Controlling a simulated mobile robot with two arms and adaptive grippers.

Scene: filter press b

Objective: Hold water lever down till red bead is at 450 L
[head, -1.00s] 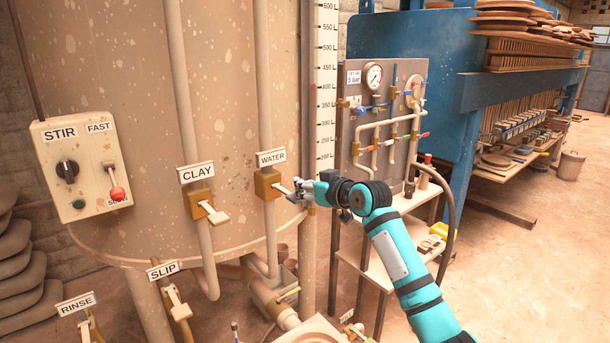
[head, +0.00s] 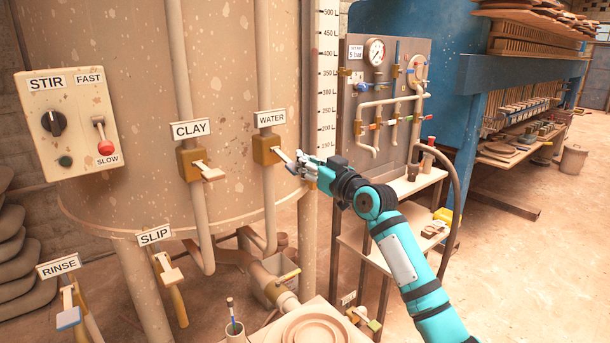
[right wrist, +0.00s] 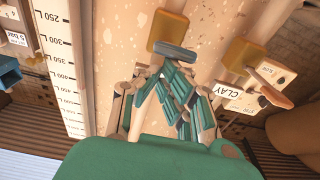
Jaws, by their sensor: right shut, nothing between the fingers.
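The water lever (head: 284,156) sticks out of the brass valve (head: 265,150) under the WATER sign (head: 270,118). My right gripper (head: 299,163) is shut and empty at the lever's outer end. In the right wrist view its fingertips (right wrist: 178,72) are close to the grey lever paddle (right wrist: 175,52); I cannot tell whether they touch it. The lever slopes slightly down; how far it is pressed is unclear. The small red bead (head: 314,50) is on the white scale (head: 327,75), near the upper marks, seemingly about 400. My left gripper is not in view.
The clay lever (head: 208,170) is left of the water lever, and the slip lever (head: 170,272) and rinse lever (head: 68,315) are lower left. A gauge panel (head: 392,100) stands right of the scale.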

